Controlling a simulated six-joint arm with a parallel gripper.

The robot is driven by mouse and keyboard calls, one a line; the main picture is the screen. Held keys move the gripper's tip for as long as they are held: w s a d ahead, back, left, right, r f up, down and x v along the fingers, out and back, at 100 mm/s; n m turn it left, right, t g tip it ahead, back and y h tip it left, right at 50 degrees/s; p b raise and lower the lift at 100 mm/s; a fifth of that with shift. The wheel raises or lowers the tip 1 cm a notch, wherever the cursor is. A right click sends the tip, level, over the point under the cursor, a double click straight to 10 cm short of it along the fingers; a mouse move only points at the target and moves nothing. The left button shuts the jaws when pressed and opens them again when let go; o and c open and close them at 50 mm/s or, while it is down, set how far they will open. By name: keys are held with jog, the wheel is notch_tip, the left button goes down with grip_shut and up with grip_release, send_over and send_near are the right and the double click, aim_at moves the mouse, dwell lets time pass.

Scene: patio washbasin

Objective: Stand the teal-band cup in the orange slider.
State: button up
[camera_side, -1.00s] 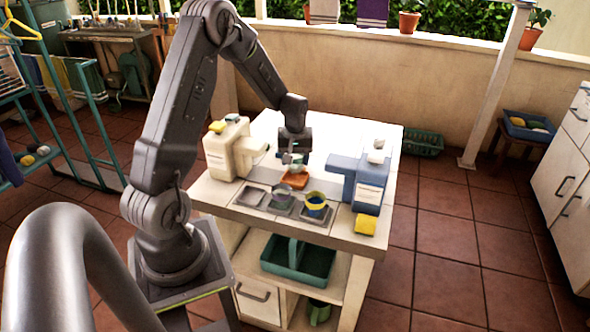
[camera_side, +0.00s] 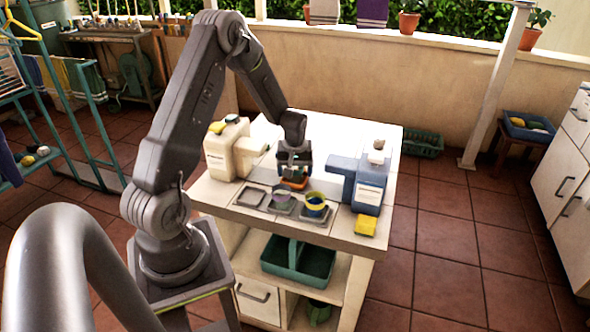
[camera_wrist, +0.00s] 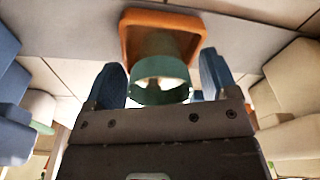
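The teal-band cup (camera_wrist: 160,80) is in the wrist view, its round mouth toward the camera. Its far end overlaps the orange slider (camera_wrist: 130,35); whether its base rests fully inside cannot be told. My gripper (camera_wrist: 163,88) has a blue fingertip on each side of the cup, with visible gaps between, so it looks open. In the side view my gripper (camera_side: 294,167) is low over the worktop, above the orange slider (camera_side: 293,185), and mostly hides the cup.
An empty grey tray (camera_side: 251,196) lies front left. A cream dispenser (camera_side: 228,150) stands left of my gripper and a blue dispenser (camera_side: 369,183) right of it. A yellow sponge (camera_side: 366,225) lies at the front right corner. The back of the worktop is clear.

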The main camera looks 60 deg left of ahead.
aim_at(295, 182)
jog(key=shift+r, duration=0.1)
notch_tip(295, 182, up, 12)
jog(key=d, duration=0.1)
jog(key=s+d+r+m+t, duration=0.1)
jog(key=s+d+r+m, duration=0.15)
jog(key=d+r, duration=0.55)
jog(key=s+d+r+m+t, duration=0.1)
jog(key=s+d+r+m, duration=0.1)
jog(key=d, duration=0.4)
jog(key=s+d+r+m+t, duration=0.1)
jog(key=s+d+r+m, duration=0.1)
jog(key=s+d+m, duration=0.3)
jog(key=s+d+r+m+t+h, duration=0.1)
jog(key=s+d+r+m+t, duration=0.1)
jog(key=s+d, duration=0.5)
jog(key=shift+d+r+m, duration=0.25)
jog(key=shift+d+m, duration=0.05)
jog(key=shift+m, duration=0.35)
